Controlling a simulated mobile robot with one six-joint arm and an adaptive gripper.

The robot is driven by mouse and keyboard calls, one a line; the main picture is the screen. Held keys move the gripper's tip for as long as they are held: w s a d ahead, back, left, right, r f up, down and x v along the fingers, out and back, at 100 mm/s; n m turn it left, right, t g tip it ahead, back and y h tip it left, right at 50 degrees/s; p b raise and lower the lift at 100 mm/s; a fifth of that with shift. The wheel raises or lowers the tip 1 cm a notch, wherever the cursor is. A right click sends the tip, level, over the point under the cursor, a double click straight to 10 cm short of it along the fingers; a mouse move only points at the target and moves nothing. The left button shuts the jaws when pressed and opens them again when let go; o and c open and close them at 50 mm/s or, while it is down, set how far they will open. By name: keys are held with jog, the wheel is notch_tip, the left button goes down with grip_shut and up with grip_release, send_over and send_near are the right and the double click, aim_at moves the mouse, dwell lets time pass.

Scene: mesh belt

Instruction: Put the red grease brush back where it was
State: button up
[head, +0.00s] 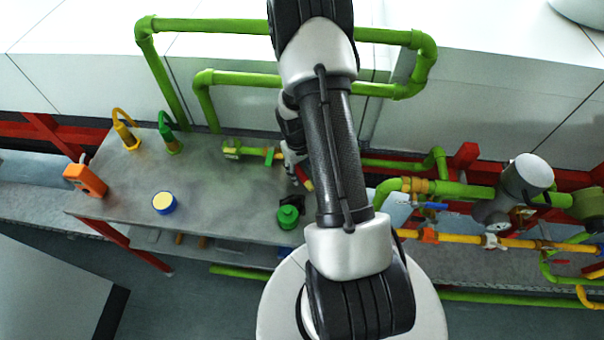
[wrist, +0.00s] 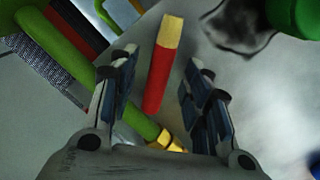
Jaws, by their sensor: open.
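The red grease brush (wrist: 158,75) lies on the grey bench top, a red stick with a pale yellow end, in the wrist view. My gripper (wrist: 161,62) is open, with one finger on each side of the brush and visible gaps to both. I cannot tell how high the fingers are above the bench. In the head view my gripper (head: 298,172) is over the right end of the bench, partly behind my arm.
A green pipe with a brass end (wrist: 125,110) runs close to the left finger. A black patch or rag (wrist: 240,25) and a green pot (head: 288,216) are nearby. The grey bench (head: 215,190) is clear in its middle; a blue tin (head: 163,203) stands farther left.

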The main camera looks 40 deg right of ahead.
jog(key=shift+f, duration=0.9)
jog(key=shift+c, duration=0.5)
grip_shut()
